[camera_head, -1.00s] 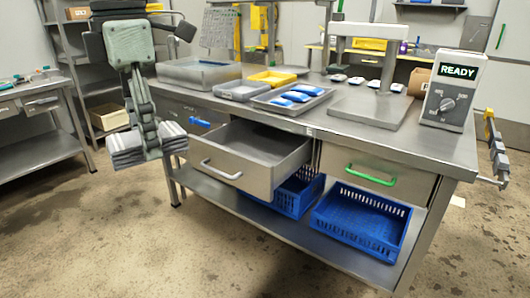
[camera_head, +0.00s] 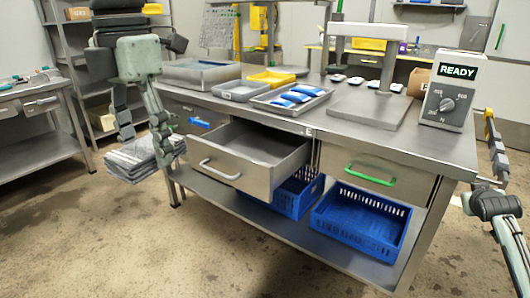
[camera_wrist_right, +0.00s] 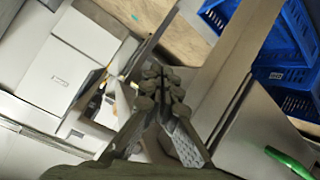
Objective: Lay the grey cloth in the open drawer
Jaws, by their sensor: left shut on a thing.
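The grey cloth (camera_head: 130,163) is a folded, layered stack, held in the air left of the bench. My left gripper (camera_head: 150,142) is shut on it, with its fingers partly hiding the cloth's right side. The open drawer (camera_head: 235,172) is pulled out from the bench, right of the cloth. Its visible inside is bare grey metal. The cloth is outside the drawer, apart from it. My right gripper shows in the right wrist view (camera_wrist_right: 163,84), its fingertips together and nothing seen between them. In the head view my right arm is at the right edge.
Trays (camera_head: 240,91) and blue packets stand on the bench top above the drawer. A closed drawer with a green handle (camera_head: 372,176) is to the right. Blue crates (camera_head: 362,222) sit on the lower shelf. A READY control box (camera_head: 450,95) stands at the right.

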